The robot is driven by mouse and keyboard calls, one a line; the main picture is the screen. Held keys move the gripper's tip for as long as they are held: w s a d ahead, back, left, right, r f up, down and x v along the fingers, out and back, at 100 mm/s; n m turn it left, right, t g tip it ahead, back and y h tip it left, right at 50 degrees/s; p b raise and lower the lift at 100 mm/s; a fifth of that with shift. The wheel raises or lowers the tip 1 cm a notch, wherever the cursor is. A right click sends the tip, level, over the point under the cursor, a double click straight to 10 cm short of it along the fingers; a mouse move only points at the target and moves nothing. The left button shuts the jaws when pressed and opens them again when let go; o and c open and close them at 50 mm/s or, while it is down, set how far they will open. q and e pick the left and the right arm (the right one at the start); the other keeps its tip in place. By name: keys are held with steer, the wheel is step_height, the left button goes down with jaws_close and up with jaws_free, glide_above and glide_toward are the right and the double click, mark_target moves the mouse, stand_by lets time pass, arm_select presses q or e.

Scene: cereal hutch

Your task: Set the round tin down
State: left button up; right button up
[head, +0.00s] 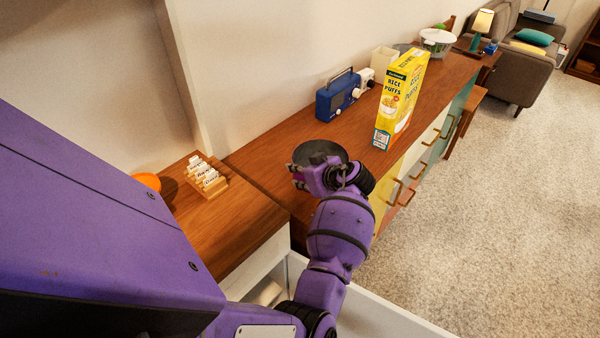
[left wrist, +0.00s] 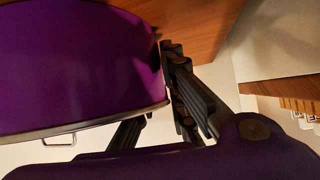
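The round tin (head: 322,151) shows in the head view as a dark grey disc with a bit of purple side, at the near end of the wooden sideboard. In the left wrist view the tin (left wrist: 75,65) is large, purple and metal-rimmed, filling the upper left. My left gripper (head: 318,172) is at the tin, its dark fingers (left wrist: 188,95) against the tin's side; it appears shut on it. Part of the tin and of the fingers is hidden. I cannot tell whether the tin touches the sideboard top. My right gripper is not in view.
A yellow cereal box (head: 400,98) stands on the sideboard (head: 270,150) beyond the tin. A blue radio (head: 337,97) stands by the wall. A card rack (head: 206,177) and an orange bowl (head: 147,181) sit on the nearer, lower counter. Bare wood lies between tin and radio.

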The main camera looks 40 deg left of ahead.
arm_select(q)
steer(key=shift+o, duration=0.9)
steer(key=shift+r, duration=0.1)
steer(key=shift+r, duration=0.2)
steer(key=v, duration=1.2)
